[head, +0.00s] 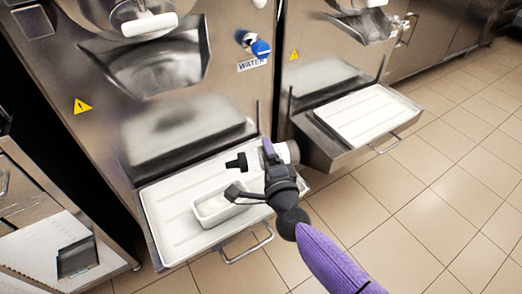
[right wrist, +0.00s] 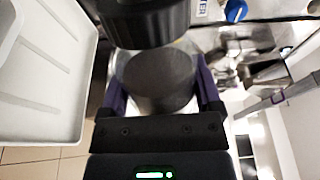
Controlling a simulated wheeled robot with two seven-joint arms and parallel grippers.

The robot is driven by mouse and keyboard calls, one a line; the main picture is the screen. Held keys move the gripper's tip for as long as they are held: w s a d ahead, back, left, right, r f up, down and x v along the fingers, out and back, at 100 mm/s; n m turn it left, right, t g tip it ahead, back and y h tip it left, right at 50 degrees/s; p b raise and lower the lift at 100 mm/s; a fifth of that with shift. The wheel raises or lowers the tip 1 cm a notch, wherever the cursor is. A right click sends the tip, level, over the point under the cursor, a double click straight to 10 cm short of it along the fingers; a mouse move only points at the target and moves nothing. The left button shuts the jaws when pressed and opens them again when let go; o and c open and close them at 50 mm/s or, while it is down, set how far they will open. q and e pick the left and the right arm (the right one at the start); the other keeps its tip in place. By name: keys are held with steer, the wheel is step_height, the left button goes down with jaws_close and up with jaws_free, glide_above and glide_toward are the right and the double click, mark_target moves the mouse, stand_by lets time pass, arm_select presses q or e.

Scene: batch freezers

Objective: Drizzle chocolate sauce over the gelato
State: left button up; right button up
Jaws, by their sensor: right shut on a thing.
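My right gripper (head: 272,156) is shut on a sauce bottle (head: 288,152), which lies roughly sideways in the air. Its black nozzle (head: 237,163) points left, above the tray and up from the tub in the picture. In the right wrist view the bottle's dark, see-through body (right wrist: 155,80) sits between the purple fingers, with its black cap (right wrist: 145,22) at the top. A white rectangular tub (head: 204,218) with pale gelato (head: 211,206) stands on a white tray (head: 165,222); my wrist partly covers its right end. No sauce stream shows. My left gripper is out of view.
The tray rests on a steel shelf with a handle (head: 248,246) below a batch freezer (head: 215,85). A second freezer has an empty white tray (head: 365,115) at right. A steel cart (head: 30,205) stands at left. Tiled floor (head: 425,185) is clear at right.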

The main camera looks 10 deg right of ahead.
step_height(320, 180, down, 2)
steer(key=shift+d+f+n+b, duration=0.1)
steer(key=shift+n+b, duration=0.3)
steer(key=shift+n, duration=0.7)
steer(key=r+n+p, duration=0.1)
steer(key=a+r+n+p, duration=0.1)
steer(key=n+p, duration=0.1)
steer(key=r+n+p, duration=0.1)
steer(key=r+p, duration=0.1)
steer(key=shift+a+n, duration=0.25)
steer(key=shift+n, duration=0.05)
steer(key=shift+a+r+n+p, duration=0.15)
steer(key=shift+a+n+p, duration=0.1)
steer(key=shift+n+p, duration=0.5)
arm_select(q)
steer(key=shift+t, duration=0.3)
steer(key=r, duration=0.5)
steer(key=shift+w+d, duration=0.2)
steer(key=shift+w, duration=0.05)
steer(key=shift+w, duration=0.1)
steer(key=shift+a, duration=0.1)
arm_select(e)
steer(key=shift+s, duration=0.1)
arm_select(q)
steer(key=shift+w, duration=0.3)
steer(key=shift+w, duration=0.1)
